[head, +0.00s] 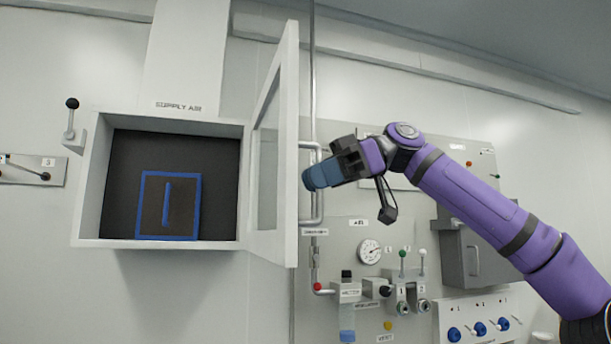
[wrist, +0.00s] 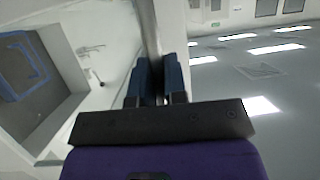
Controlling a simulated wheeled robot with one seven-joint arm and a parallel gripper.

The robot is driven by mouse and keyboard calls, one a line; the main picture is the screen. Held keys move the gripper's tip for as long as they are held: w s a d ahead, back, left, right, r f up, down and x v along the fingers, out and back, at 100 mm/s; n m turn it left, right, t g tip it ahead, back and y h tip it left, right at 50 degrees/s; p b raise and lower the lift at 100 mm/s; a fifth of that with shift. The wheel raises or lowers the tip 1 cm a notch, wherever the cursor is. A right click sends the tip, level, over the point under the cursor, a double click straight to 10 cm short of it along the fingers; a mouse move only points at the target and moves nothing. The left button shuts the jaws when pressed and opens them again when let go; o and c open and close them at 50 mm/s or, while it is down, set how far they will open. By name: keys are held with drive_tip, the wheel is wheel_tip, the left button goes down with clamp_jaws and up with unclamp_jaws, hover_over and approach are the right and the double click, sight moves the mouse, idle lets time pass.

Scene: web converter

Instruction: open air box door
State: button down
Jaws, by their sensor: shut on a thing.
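The air box (head: 160,244) is a white wall box below a "SUPPLY AIR" label. Its door (head: 290,150) is hinged on the right side and stands wide open, swung out toward the camera, with a window in its frame. A long bar handle (head: 318,215) is on the door's outer face. My gripper (head: 312,179), with blue fingers, is at this handle. In the wrist view the fingers (wrist: 158,85) are closed around the grey handle bar (wrist: 149,25). The exact finger contact is partly hidden.
Inside the box is a blue-framed panel (head: 146,205) on a dark back. A lever (head: 70,118) stands at the box's left. A wall panel with a gauge (head: 370,251), valves and a grey box (head: 480,250) is right of the door, behind my arm.

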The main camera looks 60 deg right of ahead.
drive_tip(key=shift+d, duration=0.15)
drive_tip(key=c, duration=1.2)
unclamp_jaws()
drive_tip(key=shift+s, duration=0.1)
drive_tip(key=v, duration=1)
drive_tip(key=shift+s+d+r, duration=0.1)
drive_tip(key=shift+s+d, duration=0.1)
drive_tip(key=shift+d, duration=0.1)
